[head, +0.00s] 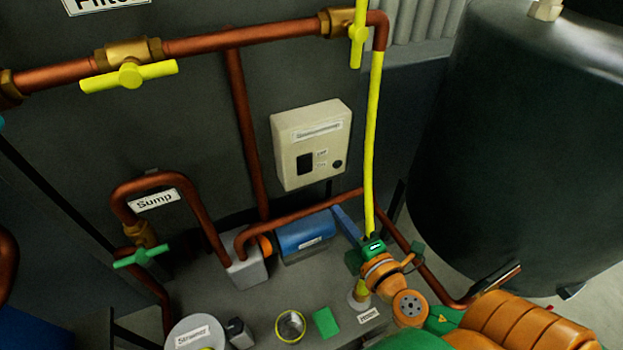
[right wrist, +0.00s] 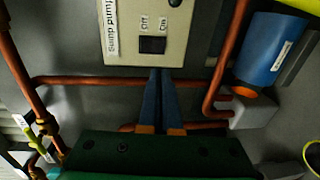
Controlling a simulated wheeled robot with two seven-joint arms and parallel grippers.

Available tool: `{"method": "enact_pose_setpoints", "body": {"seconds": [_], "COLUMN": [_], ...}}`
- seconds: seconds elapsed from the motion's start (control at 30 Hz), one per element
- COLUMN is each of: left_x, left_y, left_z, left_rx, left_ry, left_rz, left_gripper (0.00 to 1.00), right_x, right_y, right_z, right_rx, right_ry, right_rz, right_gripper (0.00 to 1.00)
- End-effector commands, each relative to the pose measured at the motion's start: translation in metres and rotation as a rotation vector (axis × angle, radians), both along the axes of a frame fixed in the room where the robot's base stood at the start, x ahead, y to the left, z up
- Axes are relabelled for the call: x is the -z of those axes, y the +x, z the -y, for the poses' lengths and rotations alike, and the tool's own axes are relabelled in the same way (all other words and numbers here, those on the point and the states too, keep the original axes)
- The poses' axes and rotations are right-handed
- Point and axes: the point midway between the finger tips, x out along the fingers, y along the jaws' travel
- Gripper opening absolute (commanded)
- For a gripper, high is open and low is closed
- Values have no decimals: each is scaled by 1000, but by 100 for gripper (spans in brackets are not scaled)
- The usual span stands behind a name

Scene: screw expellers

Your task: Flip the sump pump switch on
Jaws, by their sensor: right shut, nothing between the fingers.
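The sump pump switch box (head: 312,145) is a cream box on the dark wall in the head view. Its black rocker switch (head: 305,163) sits low on the face, beside small Off and On labels, Off being the upper. The right wrist view shows the box (right wrist: 125,55) turned sideways, with the switch (right wrist: 152,45) unobstructed; I cannot tell which way it is tipped. My right gripper (head: 338,212) is below the box, its blue fingers shut and empty. In the right wrist view the fingertips (right wrist: 160,73) end just short of the box edge. My left gripper is not in view.
Copper pipes (head: 251,130) run close around the box. A blue pump motor (head: 308,235) lies just left of my right gripper. A yellow pipe (head: 374,140) rises at its right. A large dark tank (head: 510,150) fills the right side.

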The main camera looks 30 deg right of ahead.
Motion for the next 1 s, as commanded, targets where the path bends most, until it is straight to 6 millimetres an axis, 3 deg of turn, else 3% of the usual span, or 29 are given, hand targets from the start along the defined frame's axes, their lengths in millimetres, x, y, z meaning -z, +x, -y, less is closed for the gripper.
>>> {"method": "enact_pose_setpoints", "body": {"seconds": [0.27,0.7,1.0], "left_x": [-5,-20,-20], "left_y": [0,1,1], "left_z": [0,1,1], "left_rx": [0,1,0], "left_ry": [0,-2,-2], "left_rz": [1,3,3], "left_gripper": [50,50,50], "right_x": [0,11,18], "right_y": [10,102,137], "right_z": [1,6,8], "right_rx": [2,3,2], "right_ry": [0,1,2], "right_rz": [1,1,-3], "right_gripper": [0,0,0]}}
